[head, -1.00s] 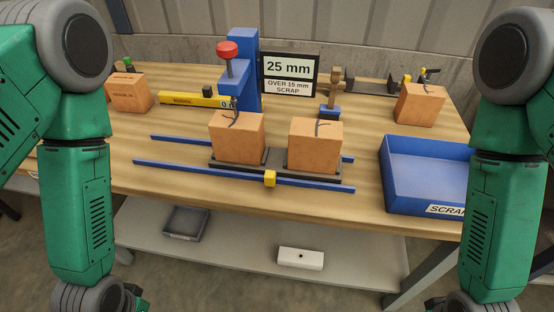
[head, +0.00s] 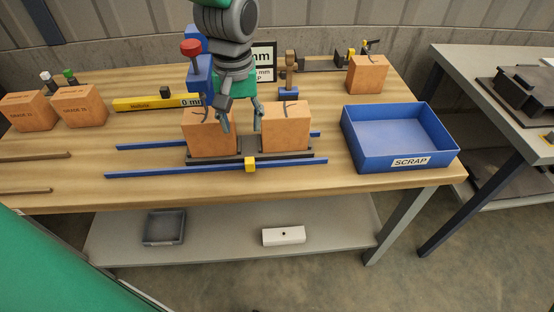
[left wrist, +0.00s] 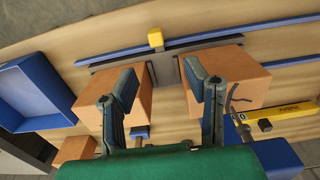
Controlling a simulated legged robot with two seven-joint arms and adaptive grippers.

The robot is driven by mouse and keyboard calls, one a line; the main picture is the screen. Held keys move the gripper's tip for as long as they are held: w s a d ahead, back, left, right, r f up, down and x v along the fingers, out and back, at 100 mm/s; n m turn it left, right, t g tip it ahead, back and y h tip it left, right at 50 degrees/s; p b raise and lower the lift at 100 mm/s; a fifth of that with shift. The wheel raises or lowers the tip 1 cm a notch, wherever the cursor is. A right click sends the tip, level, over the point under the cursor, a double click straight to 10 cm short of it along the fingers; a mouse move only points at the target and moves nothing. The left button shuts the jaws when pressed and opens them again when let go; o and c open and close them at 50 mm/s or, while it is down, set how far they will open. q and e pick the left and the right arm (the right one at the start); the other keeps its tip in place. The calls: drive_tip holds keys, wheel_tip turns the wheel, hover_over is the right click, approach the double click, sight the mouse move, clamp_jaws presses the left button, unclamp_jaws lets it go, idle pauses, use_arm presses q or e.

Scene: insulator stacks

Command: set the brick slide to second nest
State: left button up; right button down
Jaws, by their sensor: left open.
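The dark slide plate (head: 295,155) carries a left orange brick (head: 208,138) and a right orange brick (head: 285,130), side by side with a narrow gap. Dark crack-like marks show on their tops. A yellow block (head: 250,164) sits at the slide's front edge, over the front blue rail (head: 150,172). My left gripper (head: 242,116) is open, pointing down, its fingers around the gap between the bricks. In the left wrist view, the open fingers (left wrist: 160,82) overlap both bricks' facing edges with the slide plate (left wrist: 163,68) between; contact cannot be told. My right gripper is out of view.
A red-knobbed blue press (head: 191,50) and a yellow gauge (head: 150,103) stand behind left. A sign is partly hidden by my arm. The blue SCRAP tray (head: 400,140) is at right. More bricks stand at far left (head: 80,106) and back right (head: 367,75).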

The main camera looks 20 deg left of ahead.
sight(249, 159)
use_arm(q)
drive_tip(key=f, duration=0.4)
drive_tip(key=f+b, duration=0.1)
drive_tip(key=f, duration=0.8)
drive_tip(key=shift+w+d+b, duration=0.25)
drive_tip(key=shift+w+b, duration=0.05)
clamp_jaws()
